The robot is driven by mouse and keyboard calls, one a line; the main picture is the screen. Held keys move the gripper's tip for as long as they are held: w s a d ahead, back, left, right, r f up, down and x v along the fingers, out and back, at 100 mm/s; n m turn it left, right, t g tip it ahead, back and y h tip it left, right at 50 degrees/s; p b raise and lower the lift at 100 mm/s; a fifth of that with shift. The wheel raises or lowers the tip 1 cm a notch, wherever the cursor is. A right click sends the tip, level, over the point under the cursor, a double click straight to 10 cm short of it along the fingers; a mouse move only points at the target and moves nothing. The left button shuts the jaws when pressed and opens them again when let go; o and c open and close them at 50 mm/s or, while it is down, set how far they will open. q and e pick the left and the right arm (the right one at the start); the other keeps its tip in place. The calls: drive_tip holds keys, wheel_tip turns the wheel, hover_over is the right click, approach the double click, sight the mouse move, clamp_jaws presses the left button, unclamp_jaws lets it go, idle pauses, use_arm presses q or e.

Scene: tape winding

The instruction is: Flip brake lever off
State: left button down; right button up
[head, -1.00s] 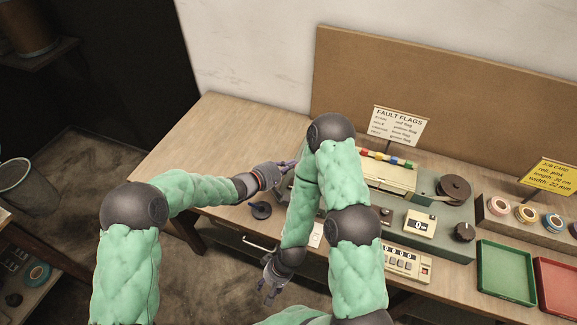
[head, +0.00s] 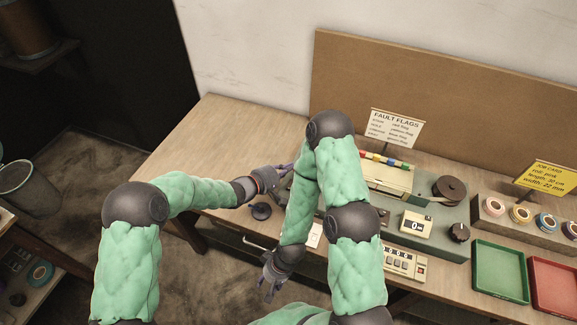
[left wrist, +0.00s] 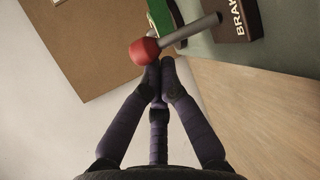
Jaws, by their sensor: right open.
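The brake lever is a grey rod (left wrist: 190,32) with a red ball knob (left wrist: 143,51), seen in the left wrist view. It comes out of a dark block (left wrist: 238,20) lettered "BRAK", the rest cut off. My left gripper (left wrist: 157,66) has its fingertips drawn together right by the knob's lower side. They look shut with nothing between them; whether they touch the knob I cannot tell. In the head view my left gripper (head: 284,169) is at the machine's left end, and my right arm hides the lever. My right gripper (head: 268,284) is open and empty in front of the bench.
A small black object (head: 260,211) lies near my left gripper. Green (head: 500,270) and red (head: 555,288) trays are at the right. The bench's left end is clear.

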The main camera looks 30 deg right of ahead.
use_arm(q)
drive_tip(key=shift+s+a+r+p, duration=0.25)
drive_tip(key=shift+s+a+p, duration=0.2)
drive_tip(key=shift+p, duration=0.85)
drive_tip(key=shift+s+a+f+p, duration=0.15)
drive_tip(key=shift+s+a+p, duration=0.3)
drive_tip(key=shift+p, duration=0.35)
drive_tip(key=shift+s+a, duration=0.2)
drive_tip(key=shift+a+p, duration=0.1)
drive_tip(key=shift+p, duration=0.3)
drive_tip(key=shift+s+a+r+p, duration=0.4)
drive_tip(key=shift+a+p, duration=0.05)
wheel_tip(320, 180, up, 10)
idle(0.3)
